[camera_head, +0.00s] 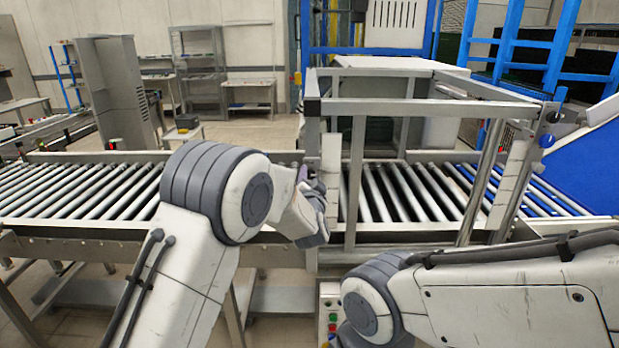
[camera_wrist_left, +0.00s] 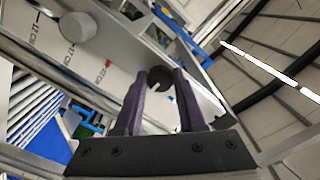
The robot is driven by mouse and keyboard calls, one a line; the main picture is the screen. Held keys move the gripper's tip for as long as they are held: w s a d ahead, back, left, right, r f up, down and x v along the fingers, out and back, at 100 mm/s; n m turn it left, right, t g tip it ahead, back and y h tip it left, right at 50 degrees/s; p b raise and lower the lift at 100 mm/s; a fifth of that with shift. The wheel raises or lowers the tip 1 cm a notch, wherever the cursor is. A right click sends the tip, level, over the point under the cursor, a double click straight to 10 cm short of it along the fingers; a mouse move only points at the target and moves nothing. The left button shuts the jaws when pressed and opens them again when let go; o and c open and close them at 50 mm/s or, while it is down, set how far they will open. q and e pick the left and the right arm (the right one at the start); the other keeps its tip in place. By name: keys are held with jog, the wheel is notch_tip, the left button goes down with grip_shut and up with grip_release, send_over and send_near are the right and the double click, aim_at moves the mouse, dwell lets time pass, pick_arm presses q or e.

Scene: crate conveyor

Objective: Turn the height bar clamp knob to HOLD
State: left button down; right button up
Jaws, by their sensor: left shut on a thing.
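A dark round knob (camera_wrist_left: 158,77) sits between the fingertips of my left gripper (camera_wrist_left: 160,84) in the left wrist view. The purple-grey fingers are shut on it from both sides. A pale notch shows on its lower edge; which setting it points to cannot be read. Beside it is a pale metal plate (camera_wrist_left: 100,62) with centimetre marks and a small red mark. A larger grey round knob (camera_wrist_left: 77,27) stands on that plate, apart from the fingers. In the head view my left gripper (camera_head: 318,185) is at the left post of the metal frame, mostly hidden behind its wrist.
The metal frame (camera_head: 400,105) stands over the roller conveyor (camera_head: 90,190). A control box with coloured buttons (camera_head: 331,315) is low in front. My right arm crosses the lower right, its gripper out of view. A blue chute (camera_head: 590,165) is at the far right.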

pick_arm(q)
jog(key=shift+f+n+b, duration=0.2)
jog(key=shift+n+b, duration=0.6)
jog(key=shift+b, duration=0.25)
jog(key=n+b, duration=1.1)
jog(key=shift+n, duration=0.3)
jog(key=n+b, duration=0.2)
jog(key=n, duration=0.1)
jog(key=shift+n+b, duration=0.3)
jog(key=shift+r+n+b, duration=0.15)
jog(key=shift+n+b, duration=0.2)
jog(key=shift+n, duration=0.15)
jog(key=shift+c, duration=2.4)
grip_release()
